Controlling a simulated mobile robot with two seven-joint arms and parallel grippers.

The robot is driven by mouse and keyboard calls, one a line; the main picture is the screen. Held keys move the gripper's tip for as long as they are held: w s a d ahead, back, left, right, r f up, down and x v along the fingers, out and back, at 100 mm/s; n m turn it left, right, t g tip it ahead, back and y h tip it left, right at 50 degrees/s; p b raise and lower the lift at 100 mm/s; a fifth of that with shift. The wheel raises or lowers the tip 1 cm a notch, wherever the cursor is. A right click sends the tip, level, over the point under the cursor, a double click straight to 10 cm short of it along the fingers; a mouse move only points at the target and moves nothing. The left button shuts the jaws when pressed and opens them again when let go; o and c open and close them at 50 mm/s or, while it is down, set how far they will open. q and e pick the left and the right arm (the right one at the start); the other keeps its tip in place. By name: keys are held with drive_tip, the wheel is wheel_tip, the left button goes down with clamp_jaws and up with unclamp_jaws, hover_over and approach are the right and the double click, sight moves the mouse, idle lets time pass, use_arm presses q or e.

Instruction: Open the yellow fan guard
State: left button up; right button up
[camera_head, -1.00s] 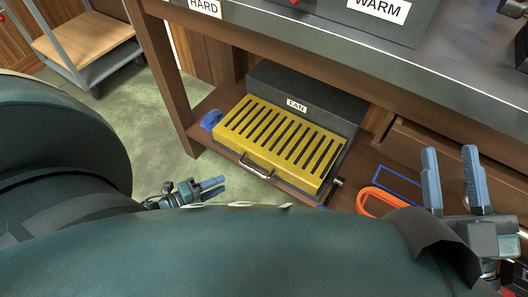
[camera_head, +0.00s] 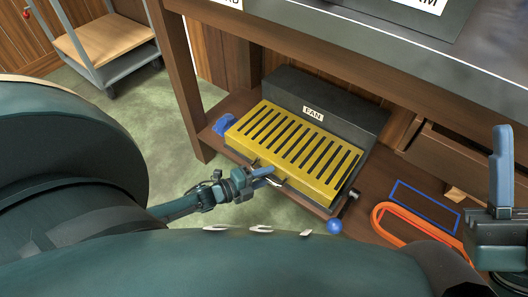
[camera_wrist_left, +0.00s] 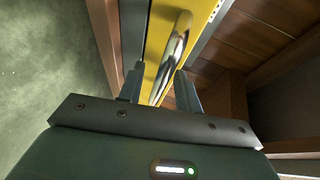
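The yellow fan guard (camera_head: 297,140) is a slotted cover lying closed over the front of the dark fan box (camera_head: 345,108) on the low shelf. Its metal handle is on the front face, partly hidden by my left gripper (camera_head: 266,172) in the head view. In the left wrist view, the handle (camera_wrist_left: 174,55) runs between the two fingertips of my left gripper (camera_wrist_left: 161,88), which are apart. I cannot tell whether they touch it. My right gripper (camera_head: 508,165) is at the right edge, partly cut off, well away from the guard, its fingers apart.
The low wooden shelf (camera_head: 375,212) also carries an orange loop (camera_head: 388,238), a blue rectangular outline (camera_head: 425,205) and a blue ball (camera_head: 334,227). The workbench top (camera_head: 420,60) overhangs it, with a leg (camera_head: 180,85) at left. A cart (camera_head: 105,40) stands behind.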

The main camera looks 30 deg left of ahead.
use_arm(q)
clamp_jaws()
idle(0.3)
idle(0.3)
